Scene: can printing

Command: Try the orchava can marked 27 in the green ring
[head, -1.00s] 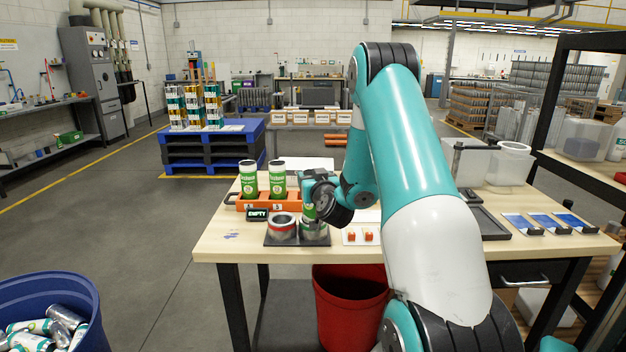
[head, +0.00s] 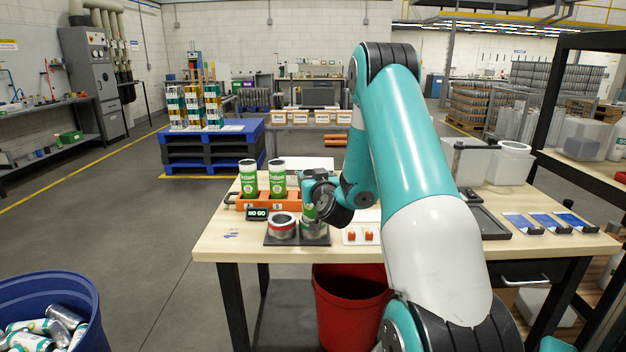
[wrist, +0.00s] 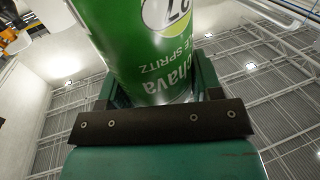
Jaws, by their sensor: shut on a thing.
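The green orchava can (wrist: 150,50) fills the top of the wrist view, with a white circle marked 27 and "chava" lettering. My gripper (wrist: 158,92) is shut on it. In the head view, the can (head: 309,211) is largely hidden by my wrist. It stands upright at the right-hand ring (head: 314,230), on the dark base plate (head: 268,242). How deep its lower end sits in that ring is hard to tell. The left-hand ring (head: 282,226) has a red band and looks empty. The small display (head: 257,214) reads NO GO.
Two green-and-white cans (head: 248,178) stand in an orange rack (head: 262,205) behind the rings. A white card with red pieces (head: 360,236) lies right of the plate. A red bin (head: 350,300) stands below the table edge. A blue bin (head: 85,290) holds several cans.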

